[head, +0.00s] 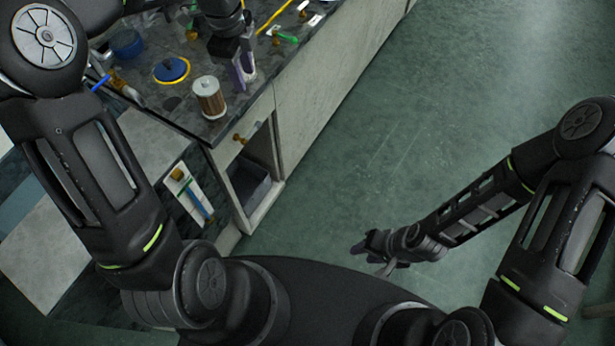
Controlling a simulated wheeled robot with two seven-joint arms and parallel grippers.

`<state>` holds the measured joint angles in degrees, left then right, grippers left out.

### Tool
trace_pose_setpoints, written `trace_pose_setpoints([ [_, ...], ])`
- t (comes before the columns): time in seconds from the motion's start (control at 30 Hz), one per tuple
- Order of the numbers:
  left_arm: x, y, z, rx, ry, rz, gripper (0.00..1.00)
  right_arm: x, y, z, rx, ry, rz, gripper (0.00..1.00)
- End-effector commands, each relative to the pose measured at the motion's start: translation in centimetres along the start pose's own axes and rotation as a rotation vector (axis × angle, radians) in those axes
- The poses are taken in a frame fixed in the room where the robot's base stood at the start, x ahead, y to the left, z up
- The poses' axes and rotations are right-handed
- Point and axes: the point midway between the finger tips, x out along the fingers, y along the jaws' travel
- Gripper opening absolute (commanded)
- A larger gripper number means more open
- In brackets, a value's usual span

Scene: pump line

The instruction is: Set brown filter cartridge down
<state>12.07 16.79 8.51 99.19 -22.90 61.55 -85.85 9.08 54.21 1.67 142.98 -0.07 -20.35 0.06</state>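The brown filter cartridge (209,103), with pale end caps, stands upright on the dark countertop (185,117) near its front corner. My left gripper (243,71) is just to the right of the cartridge and a little further back, with its fingers pointing down. The two fingers look parted with nothing between them, and a small gap shows between them and the cartridge. My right gripper (374,248) hangs low over the green floor, far from the counter. Its fingers are small and dark, so their opening is unclear.
Several small fittings, including a green-handled valve (285,38), lie further back. The floor (420,120) to the right is clear.

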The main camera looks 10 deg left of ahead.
Motion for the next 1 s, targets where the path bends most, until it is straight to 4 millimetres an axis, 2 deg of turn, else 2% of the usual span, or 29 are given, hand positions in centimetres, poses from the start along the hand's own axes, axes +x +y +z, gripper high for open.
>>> trace_pose_setpoints([
  [0.03, 4.5, 0.7, -2.6, -0.089, 0.053, 0.021, 0.37, 0.0, 0.0, 0.0, 0.000, 0.000, 0.000, 0.36],
  [0.13, 13.0, 3.0, -8.2, -0.363, 0.166, 0.054, 0.37, 0.0, 0.0, 0.0, 0.000, 0.000, 0.000, 0.36],
  [0.2, 18.6, 6.1, -12.3, -0.610, 0.235, 0.100, 0.37, 0.0, 0.0, 0.0, 0.000, 0.000, 0.000, 0.36],
  [0.27, 22.6, 9.6, -15.4, -0.844, 0.277, 0.149, 0.37, 0.0, 0.0, 0.0, 0.000, 0.000, 0.000, 0.36],
  [0.3, 24.7, 12.0, -17.0, -0.997, 0.291, 0.180, 0.37, 0.0, 0.0, 0.0, 0.000, 0.000, 0.000, 0.36],
  [0.4, 28.2, 17.8, -19.5, -1.333, 0.290, 0.244, 0.37, 0.0, 0.0, 0.0, 0.000, 0.000, 0.000, 0.36],
  [0.5, 29.7, 21.9, -20.4, -1.574, 0.267, 0.274, 0.37, 0.0, 0.0, 0.0, 0.000, 0.000, 0.000, 0.36],
  [0.6, 30.3, 24.0, -20.6, -1.706, 0.252, 0.280, 0.37, 0.0, 0.0, 0.0, 0.000, 0.000, 0.000, 0.36],
  [0.7, 30.4, 24.6, -20.6, -1.750, 0.248, 0.279, 0.37, 0.0, 0.0, 0.0, 0.000, 0.000, 0.000, 0.36],
  [1.0, 30.4, 24.4, -20.6, -1.749, 0.251, 0.277, 0.37, 0.0, 0.0, 0.0, 0.000, 0.000, 0.000, 0.36],
])
